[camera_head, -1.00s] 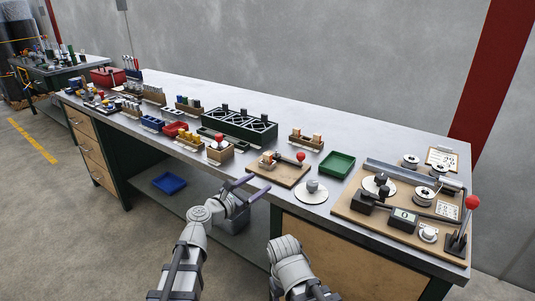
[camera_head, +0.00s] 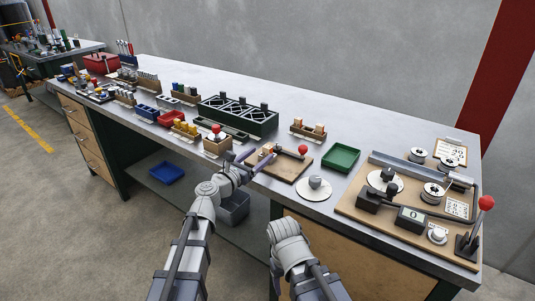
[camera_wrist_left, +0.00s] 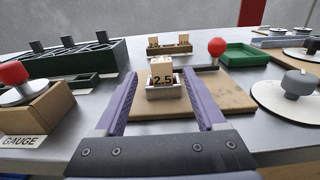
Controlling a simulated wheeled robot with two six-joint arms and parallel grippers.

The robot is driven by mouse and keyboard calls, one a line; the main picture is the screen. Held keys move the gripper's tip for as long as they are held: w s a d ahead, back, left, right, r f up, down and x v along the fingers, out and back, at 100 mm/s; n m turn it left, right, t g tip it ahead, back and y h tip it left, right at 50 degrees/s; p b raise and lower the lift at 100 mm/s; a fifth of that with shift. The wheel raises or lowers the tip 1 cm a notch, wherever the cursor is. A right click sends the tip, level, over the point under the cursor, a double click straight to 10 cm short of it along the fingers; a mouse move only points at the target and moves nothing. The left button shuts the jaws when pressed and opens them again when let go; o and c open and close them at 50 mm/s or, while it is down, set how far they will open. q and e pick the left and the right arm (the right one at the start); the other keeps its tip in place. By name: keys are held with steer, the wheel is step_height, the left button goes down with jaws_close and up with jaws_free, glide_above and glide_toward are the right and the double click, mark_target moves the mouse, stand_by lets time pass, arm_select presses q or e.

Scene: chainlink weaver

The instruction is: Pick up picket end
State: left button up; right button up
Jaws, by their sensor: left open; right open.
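I cannot single out a picket end by its looks in either view. My left gripper (camera_head: 250,158) is open at the front edge of the bench, by a wooden board (camera_head: 289,166). In the left wrist view its two purple fingers (camera_wrist_left: 160,82) stand apart on either side of a pale block marked 2.5 (camera_wrist_left: 162,71). The block sits in a small metal holder (camera_wrist_left: 164,92) on the board (camera_wrist_left: 226,97), and the fingers do not close on it.
A red-knobbed gauge box (camera_head: 216,143) stands left of the board. A green tray (camera_head: 341,157) and a round disc with a grey knob (camera_head: 314,188) are to its right. A dark green rack (camera_head: 239,117) stands behind. The back strip of bench is clear.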

mark_target(266, 151)
arm_select(q)
steer(key=x, duration=0.5)
steer(key=shift+s, duration=0.1)
jaws_close()
stand_by(0.4)
